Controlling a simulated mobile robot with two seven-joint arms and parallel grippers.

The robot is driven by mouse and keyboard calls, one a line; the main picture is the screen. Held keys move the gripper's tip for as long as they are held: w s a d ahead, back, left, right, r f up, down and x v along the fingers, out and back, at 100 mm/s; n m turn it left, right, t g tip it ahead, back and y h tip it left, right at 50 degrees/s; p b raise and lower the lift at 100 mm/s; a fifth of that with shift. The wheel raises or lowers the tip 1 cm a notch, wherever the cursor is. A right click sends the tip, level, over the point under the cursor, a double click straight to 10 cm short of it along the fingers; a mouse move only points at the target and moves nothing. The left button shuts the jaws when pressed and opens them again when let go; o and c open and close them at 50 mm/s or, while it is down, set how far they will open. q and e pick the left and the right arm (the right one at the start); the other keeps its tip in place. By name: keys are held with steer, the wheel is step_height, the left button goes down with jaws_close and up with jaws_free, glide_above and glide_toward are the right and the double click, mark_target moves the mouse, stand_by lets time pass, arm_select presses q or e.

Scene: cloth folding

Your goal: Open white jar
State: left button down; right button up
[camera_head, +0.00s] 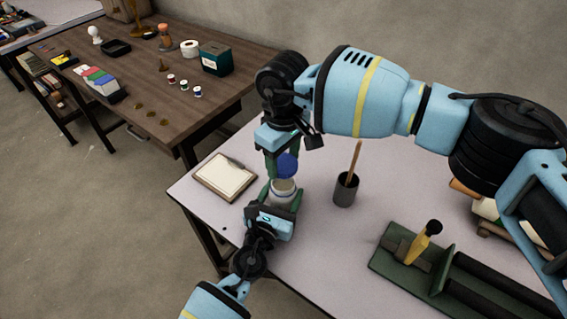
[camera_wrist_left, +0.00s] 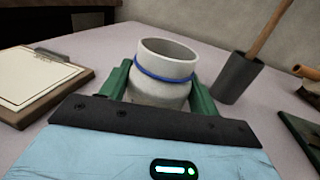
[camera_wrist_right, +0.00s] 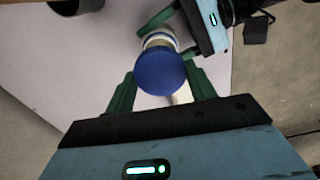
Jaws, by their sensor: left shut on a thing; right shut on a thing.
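The white jar (camera_head: 284,193) stands upright on the pale table, and its rim is open in the left wrist view (camera_wrist_left: 166,62). A blue band runs round its neck. My left gripper (camera_head: 283,200) is shut on the jar's body, one green finger on each side. The round blue lid (camera_head: 288,166) is off the jar and held above it by my right gripper (camera_head: 283,155). The right wrist view shows the lid's blue top (camera_wrist_right: 160,72) between the fingers, with part of the jar behind it.
A clipboard (camera_head: 225,177) lies left of the jar. A dark cup (camera_head: 345,191) with a wooden stick stands close on its right. A green fixture (camera_head: 410,278) with a yellow-handled tool (camera_head: 424,241) lies at the front right. A brown table (camera_head: 150,90) with small items stands behind left.

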arm_select(q)
steer(key=shift+c, duration=1.4)
jaws_free()
steer(key=shift+s, duration=0.1)
steer(key=v, duration=1.1)
steer(key=shift+s+a, duration=0.1)
steer(key=shift+s, duration=0.3)
